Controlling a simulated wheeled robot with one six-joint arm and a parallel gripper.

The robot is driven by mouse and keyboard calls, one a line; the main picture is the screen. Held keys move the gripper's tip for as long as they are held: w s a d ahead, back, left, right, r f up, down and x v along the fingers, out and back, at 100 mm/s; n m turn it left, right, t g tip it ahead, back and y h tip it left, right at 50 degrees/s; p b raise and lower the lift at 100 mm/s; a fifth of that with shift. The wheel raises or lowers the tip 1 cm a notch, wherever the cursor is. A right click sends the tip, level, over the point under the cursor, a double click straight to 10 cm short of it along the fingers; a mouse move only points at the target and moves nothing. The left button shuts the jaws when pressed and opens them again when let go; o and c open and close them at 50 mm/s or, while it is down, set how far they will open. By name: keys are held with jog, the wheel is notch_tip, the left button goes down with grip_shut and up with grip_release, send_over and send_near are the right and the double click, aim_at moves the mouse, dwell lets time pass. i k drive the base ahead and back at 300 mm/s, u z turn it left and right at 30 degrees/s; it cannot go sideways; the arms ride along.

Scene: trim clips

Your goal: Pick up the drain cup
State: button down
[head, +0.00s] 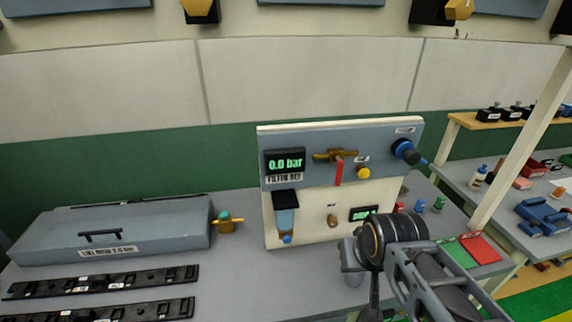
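A small grey, cup-like shape (351,268) shows on the bench just left of my arm's wrist; it looks like the drain cup, but it is small and partly covered, so I cannot be sure. My gripper (372,302) points down at the bottom of the head view, just right of that shape. My wrist and arm links hide most of it. I cannot see its fingertips clearly, nor whether they touch the cup.
A test panel (300,238) with a 0.0 bar display, a red lever and a blue filter bowl (287,220) stands behind. A grey case (150,235), a brass fitting (227,224) and black rails (100,281) lie left. Red and green mats (481,248) lie right.

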aim_at(352, 280)
jog(key=u, duration=2.2)
jog(key=k, duration=0.45)
jog(key=z, duration=0.15)
